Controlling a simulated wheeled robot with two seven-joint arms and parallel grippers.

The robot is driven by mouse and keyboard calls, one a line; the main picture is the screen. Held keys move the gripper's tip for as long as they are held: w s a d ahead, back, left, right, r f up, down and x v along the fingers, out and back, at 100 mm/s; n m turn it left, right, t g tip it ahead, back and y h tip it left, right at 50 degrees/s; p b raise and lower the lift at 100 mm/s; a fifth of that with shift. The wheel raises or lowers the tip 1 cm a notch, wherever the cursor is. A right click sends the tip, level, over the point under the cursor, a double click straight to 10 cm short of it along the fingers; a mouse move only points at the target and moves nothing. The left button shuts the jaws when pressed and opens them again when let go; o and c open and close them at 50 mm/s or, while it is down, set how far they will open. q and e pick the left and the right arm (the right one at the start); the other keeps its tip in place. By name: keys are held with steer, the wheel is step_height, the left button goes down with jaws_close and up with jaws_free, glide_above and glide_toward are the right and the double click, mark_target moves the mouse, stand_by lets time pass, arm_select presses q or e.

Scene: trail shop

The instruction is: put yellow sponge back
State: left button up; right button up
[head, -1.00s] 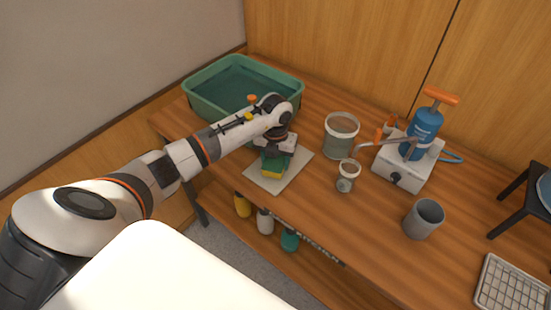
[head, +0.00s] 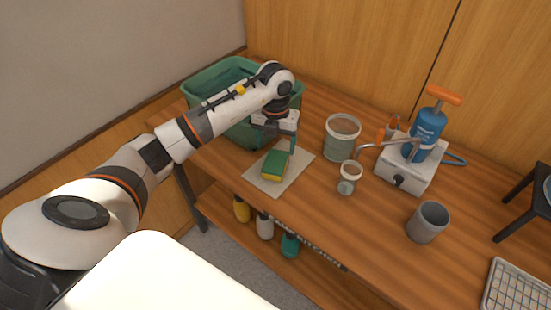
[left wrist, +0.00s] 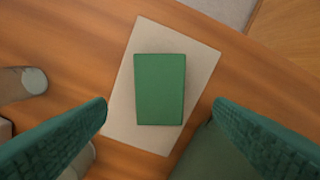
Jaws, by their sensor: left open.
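The yellow sponge (head: 275,165) has a green top and a yellow side. It lies flat, green side up, on a pale mat (head: 295,178) near the table's front edge. In the left wrist view the sponge (left wrist: 160,90) shows as a green rectangle on the mat (left wrist: 196,60). My left gripper (head: 280,143) is above and behind the sponge, open and apart from it. In the left wrist view its two green fingers (left wrist: 160,130) stand wide apart with nothing between them. My right gripper is not in view.
A green basin (head: 200,80) stands behind the left arm. A grey-green canister (head: 341,139) and a small cup (head: 349,178) stand right of the mat. A white stove with a blue pump bottle (head: 425,131), a grey cup (head: 427,222) and a wire rack (head: 515,288) are further right.

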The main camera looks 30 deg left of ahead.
mark_target(275, 161)
arm_select(q)
steer(key=shift+r+b, duration=0.35)
steer(key=shift+r, duration=1.65)
